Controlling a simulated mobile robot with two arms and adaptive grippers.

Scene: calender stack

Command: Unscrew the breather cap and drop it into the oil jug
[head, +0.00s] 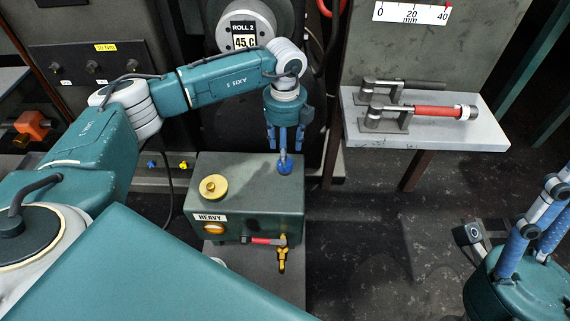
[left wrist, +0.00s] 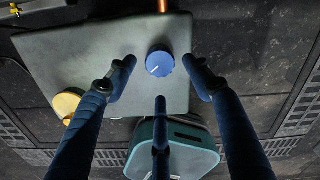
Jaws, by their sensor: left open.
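A round blue cap or knob with a white line (head: 284,167) sits on top of a green box (head: 250,175) marked "HEAVY". A yellow cap (head: 213,187) sits on the same box, further left. I cannot tell for sure which is the breather cap. My left gripper (head: 284,150) points down over the blue one, open and empty. In the left wrist view the blue cap (left wrist: 160,64) lies between the spread fingertips, and the yellow cap (left wrist: 67,103) is at lower left. My right gripper (head: 548,205) is at the right edge, fingers up, partly cut off. I see no oil jug.
A grey shelf (head: 480,140) at the upper right holds two clamps, one with a red handle (head: 435,112). Rollers and panels stand behind; dark floor is free on the right.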

